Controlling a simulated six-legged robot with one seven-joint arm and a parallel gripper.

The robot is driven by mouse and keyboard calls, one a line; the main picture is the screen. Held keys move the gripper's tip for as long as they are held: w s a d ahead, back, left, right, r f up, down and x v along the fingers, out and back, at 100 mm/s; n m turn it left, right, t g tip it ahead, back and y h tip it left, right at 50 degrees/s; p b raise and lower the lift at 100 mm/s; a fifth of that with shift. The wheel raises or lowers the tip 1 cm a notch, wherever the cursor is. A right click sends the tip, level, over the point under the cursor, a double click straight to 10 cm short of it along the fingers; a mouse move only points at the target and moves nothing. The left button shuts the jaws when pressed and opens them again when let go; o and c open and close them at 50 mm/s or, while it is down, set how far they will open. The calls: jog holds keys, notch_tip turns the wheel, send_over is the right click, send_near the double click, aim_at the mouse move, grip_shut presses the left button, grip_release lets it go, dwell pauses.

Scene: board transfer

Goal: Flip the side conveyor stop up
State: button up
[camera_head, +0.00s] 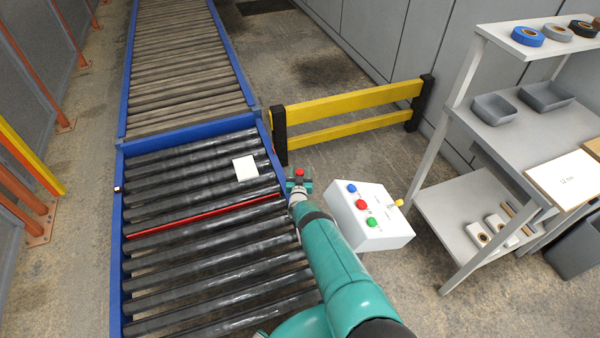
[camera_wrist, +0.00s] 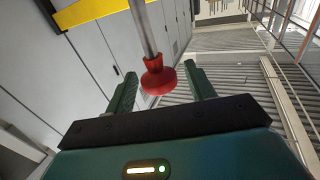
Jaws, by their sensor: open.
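A red bar (camera_head: 205,217), which looks like the conveyor stop, lies across the black rollers, low between two of them. At the conveyor's right edge, a red knob (camera_head: 299,173) shows at my gripper (camera_head: 299,185). In the wrist view, the red knob (camera_wrist: 158,80) sits on the end of a grey rod (camera_wrist: 143,28), between the two green fingers of my gripper (camera_wrist: 162,74). The fingers are open, with a gap visible on the knob's right; contact on the left cannot be told. The join between rod and bar is hidden.
A white square piece (camera_head: 245,167) lies on the rollers beyond the bar. A white control box (camera_head: 368,215) with coloured buttons stands right of my arm. A yellow barrier (camera_head: 345,103) is behind it. A grey workbench (camera_head: 520,120) stands at the right.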

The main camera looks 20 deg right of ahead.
grip_shut()
jog(key=shift+w+r, duration=0.2)
jog(key=shift+r, duration=2.35)
jog(key=shift+s+r, duration=0.1)
grip_release()
jog(key=shift+s+f, duration=0.15)
jog(key=shift+f, duration=0.05)
